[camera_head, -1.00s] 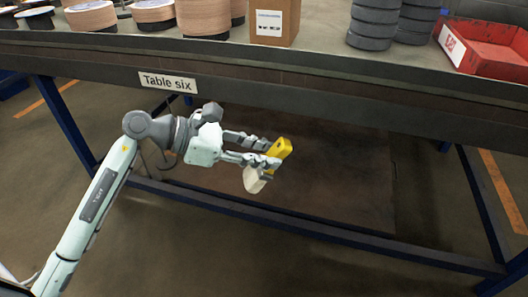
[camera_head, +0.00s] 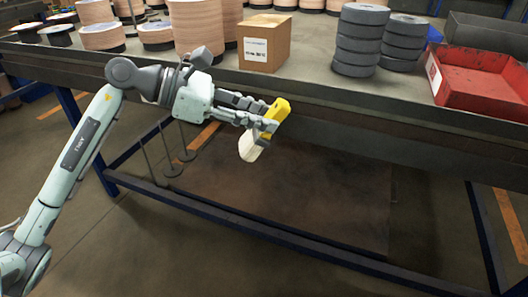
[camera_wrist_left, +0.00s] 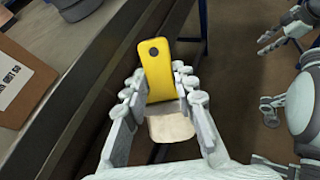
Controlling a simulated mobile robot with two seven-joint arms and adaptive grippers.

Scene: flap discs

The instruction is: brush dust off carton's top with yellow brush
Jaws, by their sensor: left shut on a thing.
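My left gripper (camera_head: 268,115) is shut on the yellow brush (camera_head: 278,109), with pale bristles slanting down and left. It holds the brush in front of the table edge, below and slightly right of the carton. The left wrist view shows the brush (camera_wrist_left: 157,70) between the fingers. The brown carton (camera_head: 264,42) stands upright near the table's front edge, with a white label on its front. Its top is visible, but I cannot make out dust on it. In the left wrist view the carton (camera_wrist_left: 22,75) is partly cut off. My right gripper (camera_wrist_left: 265,76) shows there with its fingers apart.
The table (camera_head: 310,86) has a raised front edge between the brush and the carton. Stacks of tan discs (camera_head: 205,30) stand left of the carton. Dark grey discs (camera_head: 360,40) are stacked to its right. A red bin (camera_head: 480,85) sits farther right.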

